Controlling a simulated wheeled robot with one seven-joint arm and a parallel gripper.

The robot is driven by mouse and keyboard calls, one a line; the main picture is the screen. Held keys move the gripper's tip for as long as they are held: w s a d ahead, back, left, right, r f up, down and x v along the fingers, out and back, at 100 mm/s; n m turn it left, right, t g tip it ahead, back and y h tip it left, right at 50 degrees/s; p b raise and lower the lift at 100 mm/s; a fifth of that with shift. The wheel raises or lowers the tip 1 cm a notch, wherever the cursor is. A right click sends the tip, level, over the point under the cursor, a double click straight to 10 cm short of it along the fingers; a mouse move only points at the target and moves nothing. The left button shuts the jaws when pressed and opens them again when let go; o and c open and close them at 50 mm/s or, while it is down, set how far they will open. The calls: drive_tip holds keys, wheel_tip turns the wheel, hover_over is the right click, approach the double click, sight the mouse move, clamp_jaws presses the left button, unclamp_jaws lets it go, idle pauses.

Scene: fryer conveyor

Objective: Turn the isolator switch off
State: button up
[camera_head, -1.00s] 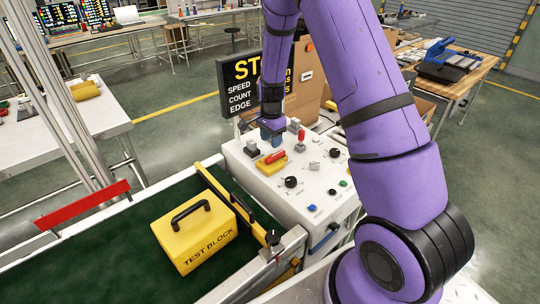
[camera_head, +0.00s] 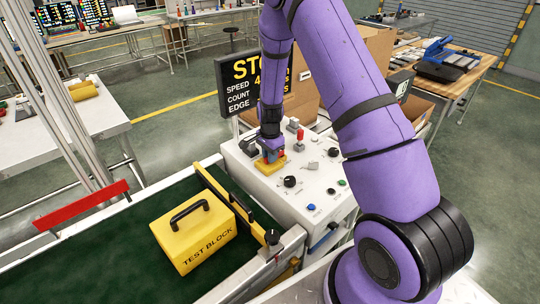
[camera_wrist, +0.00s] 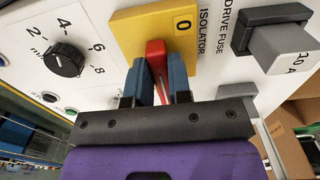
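The isolator switch is a yellow plate (camera_wrist: 130,32) with a red handle (camera_wrist: 155,58), a "0" mark and the label ISOLATOR beside it. In the head view the plate (camera_head: 266,168) sits on top of the white control box (camera_head: 318,190), partly hidden by my gripper (camera_head: 270,152). In the wrist view my gripper (camera_wrist: 160,78) has its two blue fingers on either side of the red handle, which stands between them. The gaps beside the handle are very small, and I cannot tell whether the fingers press on it.
A black dial (camera_wrist: 64,60) and a grey drive fuse block (camera_wrist: 280,45) flank the isolator. A yellow test block (camera_head: 195,236) sits on the green conveyor (camera_head: 120,262). A black display sign (camera_head: 240,85) and cardboard boxes (camera_head: 365,45) stand behind the control box.

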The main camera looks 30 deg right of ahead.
clamp_jaws()
drive_tip(key=n, duration=0.4)
drive_tip(key=shift+n, duration=0.3)
drive_tip(key=n, duration=0.4)
drive_tip(key=shift+n, duration=0.3)
drive_tip(key=n, duration=0.4)
drive_tip(key=shift+n, duration=2.4)
